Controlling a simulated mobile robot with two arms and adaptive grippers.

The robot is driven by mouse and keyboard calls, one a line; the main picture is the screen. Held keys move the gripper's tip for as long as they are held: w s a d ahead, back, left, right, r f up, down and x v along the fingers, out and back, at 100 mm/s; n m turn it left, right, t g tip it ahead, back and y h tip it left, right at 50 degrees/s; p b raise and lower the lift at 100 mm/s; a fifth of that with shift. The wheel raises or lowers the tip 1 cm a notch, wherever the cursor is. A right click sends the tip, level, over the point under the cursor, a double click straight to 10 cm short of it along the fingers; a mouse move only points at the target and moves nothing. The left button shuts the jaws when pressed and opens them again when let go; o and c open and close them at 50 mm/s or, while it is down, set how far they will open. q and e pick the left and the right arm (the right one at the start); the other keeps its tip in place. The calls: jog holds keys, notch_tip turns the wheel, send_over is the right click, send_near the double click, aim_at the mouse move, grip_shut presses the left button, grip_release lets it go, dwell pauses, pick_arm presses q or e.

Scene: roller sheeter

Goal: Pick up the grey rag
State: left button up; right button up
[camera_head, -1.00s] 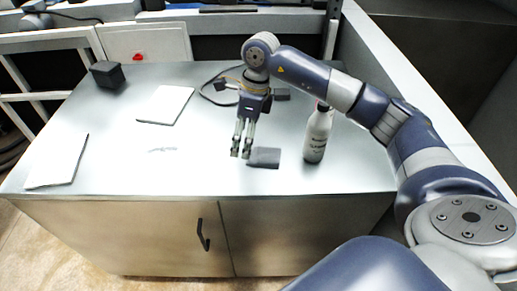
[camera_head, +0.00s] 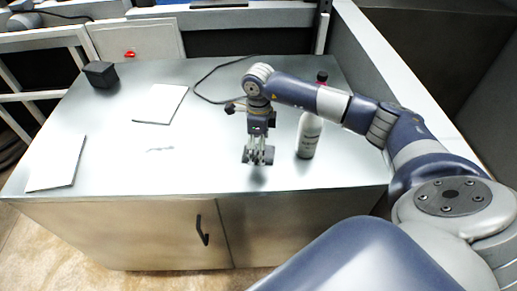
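The grey rag (camera_head: 246,155) is a small dark grey shape at the front middle of the metal tabletop. It is partly hidden behind the fingers of my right gripper (camera_head: 258,158), which points down in front of it. Parts of the rag show on both sides of the fingers. A soft dark patch lies on the tabletop just below the fingertips. I cannot tell whether the fingers are closed on the rag or whether it is off the table. My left gripper is not in view.
A white bottle (camera_head: 309,137) with a red and dark cap stands close right of my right gripper. A black cable (camera_head: 205,80) lies behind it. White sheets (camera_head: 160,104) and a black box (camera_head: 101,74) lie to the left. A wall edge bounds the right side.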

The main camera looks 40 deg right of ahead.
jog(key=shift+f, duration=0.45)
jog(key=shift+c, duration=0.5)
jog(key=c, duration=1)
jog(key=shift+o, duration=0.2)
jog(key=shift+w+r+b, duration=0.1)
jog(key=shift+r+b, duration=0.35)
jog(key=shift+r, duration=0.1)
notch_tip(320, 180, up, 2)
jog(key=shift+a+r+b, duration=0.15)
jog(key=shift+b, duration=0.6)
jog(key=s+a+r+b, duration=0.1)
jog(key=s+a+b, duration=0.3)
jog(key=s+a, duration=0.6)
jog(key=shift+a+r, duration=0.35)
jog(key=shift+a, duration=0.9)
